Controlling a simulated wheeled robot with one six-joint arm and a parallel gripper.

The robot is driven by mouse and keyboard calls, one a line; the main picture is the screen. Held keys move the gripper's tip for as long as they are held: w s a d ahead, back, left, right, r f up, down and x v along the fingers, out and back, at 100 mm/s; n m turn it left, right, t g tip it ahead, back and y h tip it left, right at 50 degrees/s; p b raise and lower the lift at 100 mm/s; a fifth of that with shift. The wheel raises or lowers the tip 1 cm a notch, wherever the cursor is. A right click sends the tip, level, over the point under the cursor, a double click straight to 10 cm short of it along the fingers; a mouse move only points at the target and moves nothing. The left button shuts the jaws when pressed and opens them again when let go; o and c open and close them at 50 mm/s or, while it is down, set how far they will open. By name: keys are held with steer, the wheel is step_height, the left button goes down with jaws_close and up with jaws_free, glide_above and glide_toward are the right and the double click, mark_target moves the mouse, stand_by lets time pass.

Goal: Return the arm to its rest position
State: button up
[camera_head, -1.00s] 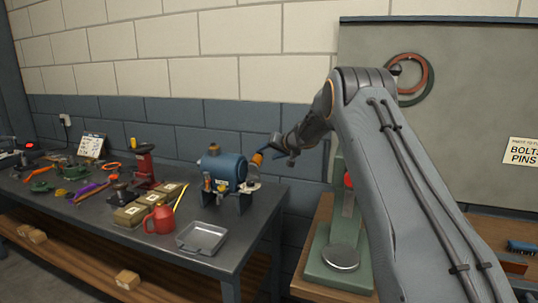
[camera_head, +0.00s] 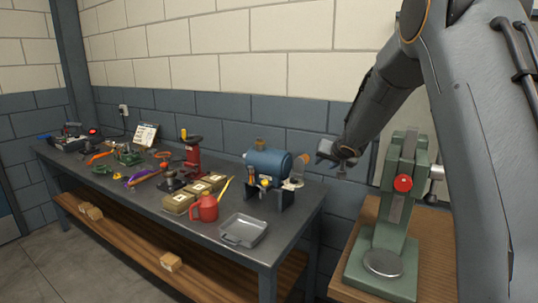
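My arm comes in from the right edge, bends high up and slopes down to the left. My gripper (camera_head: 330,155) is at the arm's lower end, in front of the blue wall and just right of the blue motor-like casing (camera_head: 268,165) on the bench. It appears apart from the casing. The gripper is small and dark here, and I cannot make out whether its fingers are apart or together. I see no object clearly held in it.
The dark bench (camera_head: 150,205) holds a grey tray (camera_head: 243,230), a red jug (camera_head: 205,208), several boxes and tools. A green press (camera_head: 395,220) with a red knob stands on a wooden table at right, below my arm. Open floor lies at lower left.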

steer(key=s+a+f+n+g+b, duration=0.1)
steer(key=s+f+g, duration=0.2)
steer(key=s, duration=1.2)
steer(key=s+f+n+g, duration=0.1)
steer(key=s+f+g, duration=0.2)
steer(key=s, duration=1.2)
steer(key=s+a+f+n+g+h+b, duration=0.1)
steer(key=s+f+g, duration=0.2)
steer(key=s, duration=1.2)
step_height(320, 180, down, 3)
steer(key=shift+s+a+f+b, duration=0.15)
steer(key=shift+s+a+b, duration=0.1)
steer(key=shift+a+b, duration=0.1)
